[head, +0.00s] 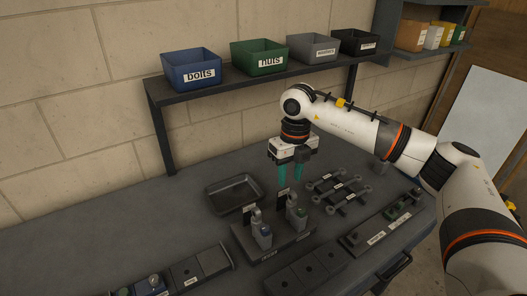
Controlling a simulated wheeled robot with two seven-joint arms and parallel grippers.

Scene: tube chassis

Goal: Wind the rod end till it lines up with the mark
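My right gripper (291,188) points straight down on teal fingers in the middle of the bench. Its fingers stand apart with no part visible between them. The tips are above and behind a dark fixture block (268,254) that carries two upright grey holders, one with a blue part (265,231) and one with a green part (298,212). To the right of the gripper lies a group of dark rods with round ends and white labels (340,194). I cannot tell which piece is the rod end, and no alignment mark can be made out. My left gripper is not in view.
An empty dark tray (234,208) lies left of the gripper. Strips with parts lie at front left (187,269) and right (366,236). A shelf behind holds labelled bins: bolts (192,84), nuts (258,69) and others. The bench's left side is clear.

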